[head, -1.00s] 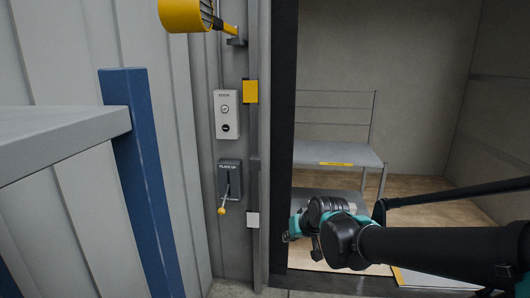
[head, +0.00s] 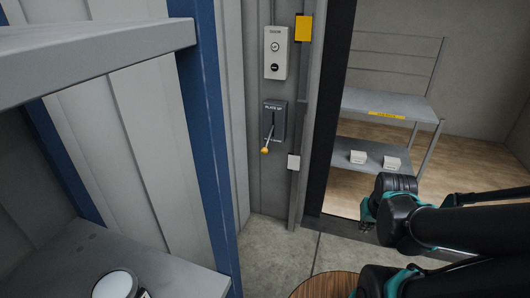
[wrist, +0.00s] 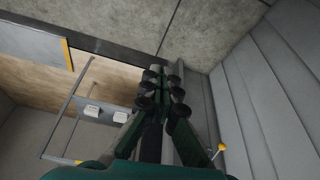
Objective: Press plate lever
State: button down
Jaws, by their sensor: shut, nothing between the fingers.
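The plate lever (head: 267,143) is a thin metal rod with a yellow knob, hanging down from a dark grey box (head: 273,119) marked "PLATE UP" on the wall left of the doorway. Its yellow knob also shows at the lower right of the wrist view (wrist: 222,147). My gripper (wrist: 165,75) is shut and empty in the wrist view, its black and green fingers together. The gripper is apart from the lever, and the knob lies to the right of the fingers there. In the head view my arm is right of the lever, in front of the doorway.
A pale door panel (head: 276,52) with two buttons is above the lever box. A blue post (head: 207,150) and grey shelf (head: 95,60) stand at left. Beyond the doorway a metal rack (head: 385,102) holds two white boxes. A round wooden top (head: 325,286) is at bottom.

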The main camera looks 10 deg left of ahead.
jog(key=shift+w, duration=0.1)
dwell(0.4)
jog(key=w+a+r+m+y, duration=0.1)
jog(key=w+a+m+y, duration=0.15)
jog(key=w+a, duration=0.45)
jog(key=w+a+r+m+y, duration=0.1)
jog(key=w+a+m, duration=0.2)
jog(key=w, duration=0.9)
jog(key=w+a+m+y, duration=0.25)
jog(key=w+a, duration=0.25)
jog(key=w, duration=0.4)
jog(key=w+a+f+m+y, duration=0.2)
jog(key=w+a+f+m, duration=0.2)
jog(key=w, duration=0.6)
jog(key=w+a+f+m+y, duration=0.3)
jog(key=w+a+f+m, duration=0.2)
jog(key=w+a+f, duration=0.3)
jog(key=shift+w+a+m+y, duration=0.3)
jog(key=shift+w+a, duration=0.35)
jog(key=shift+w, duration=0.2)
jog(key=shift+a+f, duration=0.1)
